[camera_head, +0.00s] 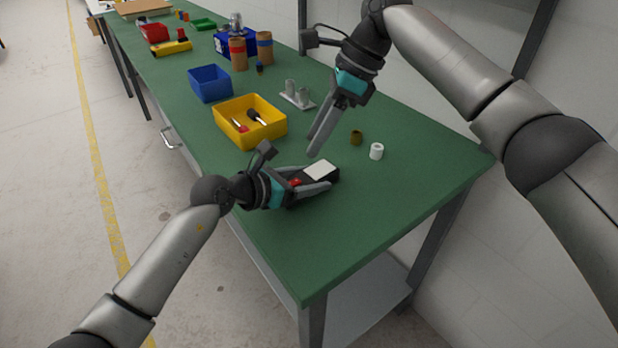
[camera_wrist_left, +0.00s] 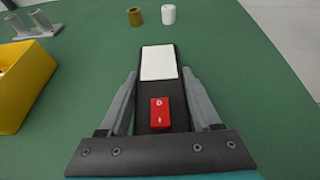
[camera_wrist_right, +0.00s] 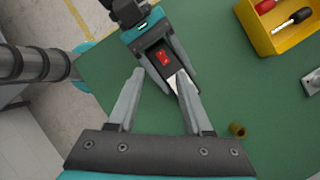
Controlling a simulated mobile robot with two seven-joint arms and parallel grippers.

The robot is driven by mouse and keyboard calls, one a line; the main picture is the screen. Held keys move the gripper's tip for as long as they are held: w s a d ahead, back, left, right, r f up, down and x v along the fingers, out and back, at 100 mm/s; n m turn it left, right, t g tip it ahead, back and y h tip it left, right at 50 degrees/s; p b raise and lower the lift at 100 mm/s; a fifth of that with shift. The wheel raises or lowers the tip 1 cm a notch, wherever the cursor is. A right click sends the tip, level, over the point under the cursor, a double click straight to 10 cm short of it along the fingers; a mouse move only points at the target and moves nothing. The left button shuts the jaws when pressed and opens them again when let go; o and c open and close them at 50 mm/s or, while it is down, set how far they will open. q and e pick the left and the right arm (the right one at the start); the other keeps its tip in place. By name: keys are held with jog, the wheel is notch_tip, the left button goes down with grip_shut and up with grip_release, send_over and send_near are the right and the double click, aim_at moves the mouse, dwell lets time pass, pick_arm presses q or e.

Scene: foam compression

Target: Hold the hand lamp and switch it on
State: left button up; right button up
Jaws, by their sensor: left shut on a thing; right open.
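The hand lamp (camera_head: 333,171) is a black bar with a white panel at its far end and a red rocker switch (camera_wrist_left: 159,113) near my left gripper. My left gripper (camera_head: 310,182) is shut on the lamp, one finger along each side, close to the green table top. The lamp also shows in the left wrist view (camera_wrist_left: 158,88) and the right wrist view (camera_wrist_right: 168,68). The switch lies between the left fingers. My right gripper (camera_head: 318,143) is open and empty, pointing down above the table, behind the lamp. In the right wrist view, the white panel is partly hidden by a right finger.
A yellow bin (camera_head: 271,140) with screwdrivers stands left of the right gripper. A blue bin (camera_head: 210,84) and a grey holder (camera_head: 297,97) stand behind it. A brown ring (camera_head: 356,138) and a white roll (camera_head: 376,151) stand right of the right gripper. The near table corner (camera_head: 330,262) is clear.

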pick_arm(q)
grip_shut()
pick_arm(e)
jog(key=shift+c, duration=1.3)
jog(key=shift+d+n, duration=0.1)
jog(key=shift+n, duration=0.3)
jog(key=shift+c, duration=0.7)
jog(key=n, duration=0.1)
jog(key=n+t, duration=0.1)
jog(key=shift+s+d+f+n, duration=0.15)
jog(key=shift+n, duration=0.25)
jog(key=c, duration=0.3)
jog(key=shift+s+d+n, duration=0.1)
jog(key=shift+n, duration=0.8)
grip_shut()
jog(key=s+r+n+t, duration=0.1)
jog(key=s+n+t, duration=0.2)
jog(key=n, duration=0.7)
jog(key=s+d+r+n+t+y, duration=0.1)
jog(key=s+r+n+t, duration=0.1)
jog(key=n, duration=0.8)
jog(key=shift+s+r+t+y, duration=0.3)
jog(key=shift+s+t, duration=0.2)
jog(key=shift+d, duration=0.1)
